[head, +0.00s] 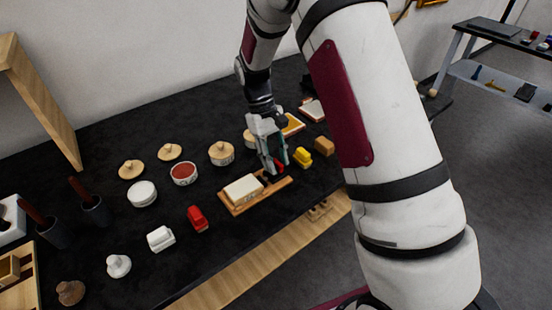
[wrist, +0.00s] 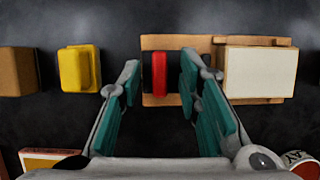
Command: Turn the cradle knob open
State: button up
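The cradle is a wooden board (head: 268,194) carrying a white block (head: 243,189). In the wrist view the board (wrist: 176,42) shows a red upright bar knob (wrist: 159,74) on a black square beside the white block (wrist: 260,72). My gripper (head: 272,163) is over the block-free end of the cradle in the head view. In the wrist view my gripper (wrist: 160,68) is open, with one teal-padded finger on each side of the knob and visible gaps to it. I cannot tell how far the fingertips are above the board. In the head view the gripper largely hides the knob.
A yellow block (head: 302,157) and a brown block (head: 324,146) stand just right of the cradle. A red block (head: 197,218), a white block (head: 160,238) and several round lidded pots stand left. Black table is clear between them.

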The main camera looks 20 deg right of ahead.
jog(key=v, duration=1.2)
jog(key=s+d+r+m+t+y, duration=0.15)
jog(key=s+r+t, duration=0.25)
jog(key=s+r, duration=0.95)
jog(key=s+f+m+t, duration=0.1)
jog(key=s+t, duration=0.3)
jog(key=s, duration=1.3)
jog(key=shift+d+f+m+t, duration=0.2)
jog(key=shift+f+m+t, duration=0.1)
jog(key=shift+m, duration=0.15)
